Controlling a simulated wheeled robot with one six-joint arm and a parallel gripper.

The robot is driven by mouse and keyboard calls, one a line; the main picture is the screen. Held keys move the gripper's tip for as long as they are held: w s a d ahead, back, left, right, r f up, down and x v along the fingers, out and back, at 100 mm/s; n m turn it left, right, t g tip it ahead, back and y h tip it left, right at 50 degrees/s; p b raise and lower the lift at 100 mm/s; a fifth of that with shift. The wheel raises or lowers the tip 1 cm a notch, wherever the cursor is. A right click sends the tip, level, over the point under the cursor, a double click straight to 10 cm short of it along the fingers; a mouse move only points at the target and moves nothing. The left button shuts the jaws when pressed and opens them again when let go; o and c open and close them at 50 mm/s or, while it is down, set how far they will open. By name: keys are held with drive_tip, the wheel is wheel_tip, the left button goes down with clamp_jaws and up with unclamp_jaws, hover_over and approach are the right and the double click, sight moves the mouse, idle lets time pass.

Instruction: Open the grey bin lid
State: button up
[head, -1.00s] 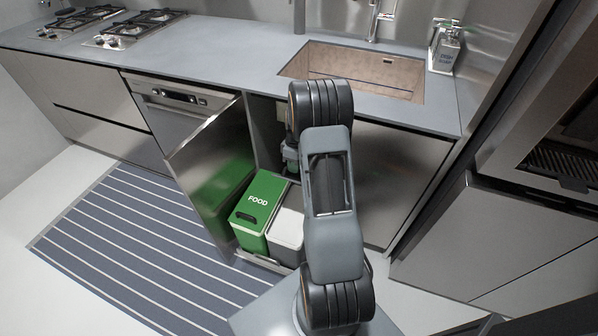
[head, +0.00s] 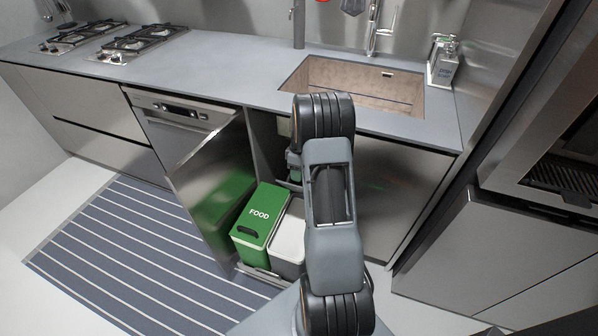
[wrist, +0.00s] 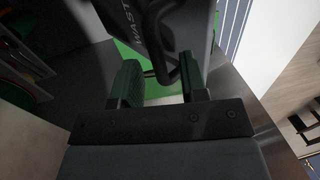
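The grey bin (head: 286,268) stands right of the green FOOD bin, and its pale top (head: 291,235) is partly hidden by my arm in the head view. In the wrist view, a dark grey panel with partly visible lettering (wrist: 140,20), seemingly the grey bin's lid, is close to my gripper. A dark looped handle (wrist: 166,75) hangs at that panel. My gripper (wrist: 160,80) is open, with its fingers either side of the handle's end. A gap shows at the left finger; contact at the right finger cannot be told. The head view hides the fingertips behind my arm.
The green FOOD bin (head: 258,215) is directly left of the grey bin. An open steel cabinet door (head: 215,185) stands left of both. The counter (head: 225,70) with a sink (head: 350,85) overhangs behind. Striped runner (head: 130,255) lies clear at left.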

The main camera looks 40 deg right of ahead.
wheel_tip(320, 180, up, 14)
drive_tip(key=w+d+p, duration=0.1)
drive_tip(key=d, duration=0.1)
drive_tip(key=shift+f, duration=0.15)
drive_tip(key=shift+w, duration=0.1)
drive_tip(key=shift+c, duration=0.3)
